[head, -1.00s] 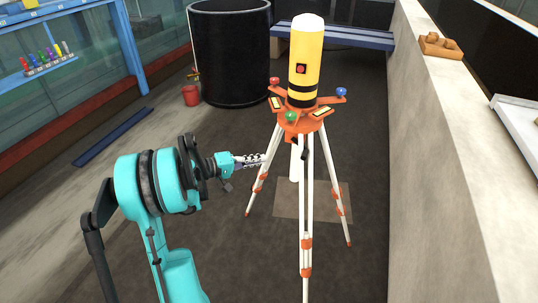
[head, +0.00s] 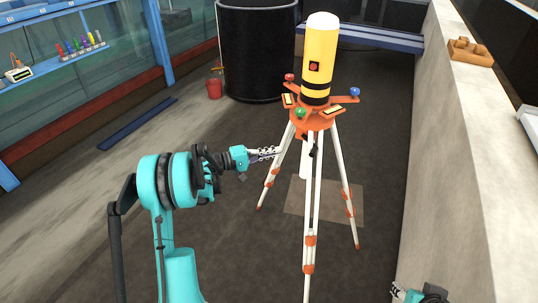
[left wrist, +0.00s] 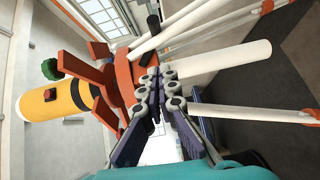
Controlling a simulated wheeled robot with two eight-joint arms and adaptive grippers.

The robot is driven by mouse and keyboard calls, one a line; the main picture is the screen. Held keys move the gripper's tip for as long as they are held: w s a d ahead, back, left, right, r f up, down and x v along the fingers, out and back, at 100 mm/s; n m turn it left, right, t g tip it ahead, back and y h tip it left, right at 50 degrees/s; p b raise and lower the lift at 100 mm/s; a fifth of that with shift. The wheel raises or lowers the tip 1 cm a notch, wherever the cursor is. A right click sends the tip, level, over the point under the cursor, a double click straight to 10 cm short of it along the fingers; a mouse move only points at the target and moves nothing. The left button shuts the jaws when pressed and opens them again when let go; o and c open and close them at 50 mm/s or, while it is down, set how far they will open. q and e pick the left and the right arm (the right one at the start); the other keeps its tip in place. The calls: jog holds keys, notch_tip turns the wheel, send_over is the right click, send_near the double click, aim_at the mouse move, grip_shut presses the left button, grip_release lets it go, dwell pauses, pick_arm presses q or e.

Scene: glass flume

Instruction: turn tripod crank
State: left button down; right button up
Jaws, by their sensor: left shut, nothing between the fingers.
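The tripod (head: 318,215) has white legs with orange clamps and an orange head (head: 318,122), and carries a yellow cylinder (head: 319,75) with black bands. A small black crank (head: 312,148) shows under the head, partly hidden by the front leg. My left gripper (head: 277,152) is shut and empty, left of the crank and close to the left leg. In the left wrist view its fingers (left wrist: 160,75) point towards the orange head (left wrist: 125,80) and the white centre column (left wrist: 225,62). I cannot tell whether they touch anything. My right gripper (head: 399,291) is barely in view at the bottom edge.
A pale wall (head: 455,150) with a wooden tray (head: 470,51) on top runs along the right. A blue bar (head: 137,124) lies on the floor.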

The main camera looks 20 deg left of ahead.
aim_at(311, 151)
pick_arm(q)
jog(key=w+d+b, duration=0.1)
jog(key=d, duration=0.2)
jog(key=w+d, duration=0.1)
jog(key=d, duration=0.2)
jog(key=w+d+b, duration=0.1)
jog(key=w+d, duration=0.1)
jog(key=shift+w+d+f+b, duration=0.1)
jog(key=shift+d+f+b, duration=0.1)
jog(key=shift+d+b, duration=0.15)
jog(key=shift+d, duration=0.1)
jog(key=shift+d+r, duration=0.1)
jog(key=shift+d, duration=0.2)
jog(key=shift+d+r, duration=0.1)
jog(key=shift+d, duration=0.15)
